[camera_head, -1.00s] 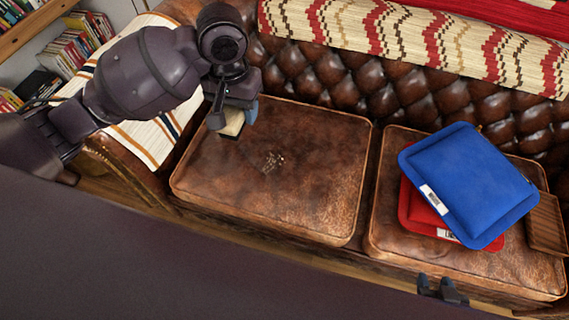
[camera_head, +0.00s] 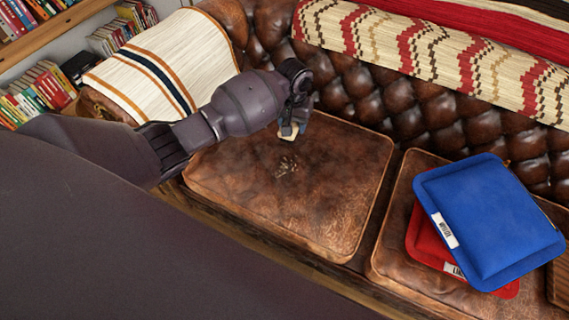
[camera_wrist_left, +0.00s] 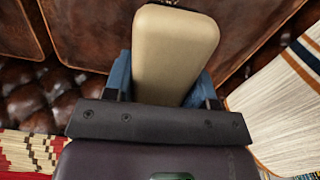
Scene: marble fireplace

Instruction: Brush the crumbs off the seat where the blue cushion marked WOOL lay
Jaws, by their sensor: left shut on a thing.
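My left gripper (camera_head: 291,124) is shut on a brush with a pale beige back (camera_head: 288,132). It is over the back part of the left seat cushion (camera_head: 330,200), just behind a small patch of crumbs (camera_head: 287,166) near the middle of that brown leather seat. In the left wrist view the brush (camera_wrist_left: 175,55) sits between the two blue fingers; its bristles are hidden, and I cannot tell whether they touch the leather. The blue cushion (camera_head: 490,220) lies on a red cushion (camera_head: 428,238) on the right seat. The blue cushion's label is too small to read. My right gripper is not in view.
The tufted sofa back (camera_head: 400,110) rises behind the seat, with a patterned throw (camera_head: 430,50) over it. A striped cloth (camera_head: 165,65) covers the left armrest. A wooden tray (camera_head: 558,275) is partly visible at the right edge. Bookshelves stand at the left.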

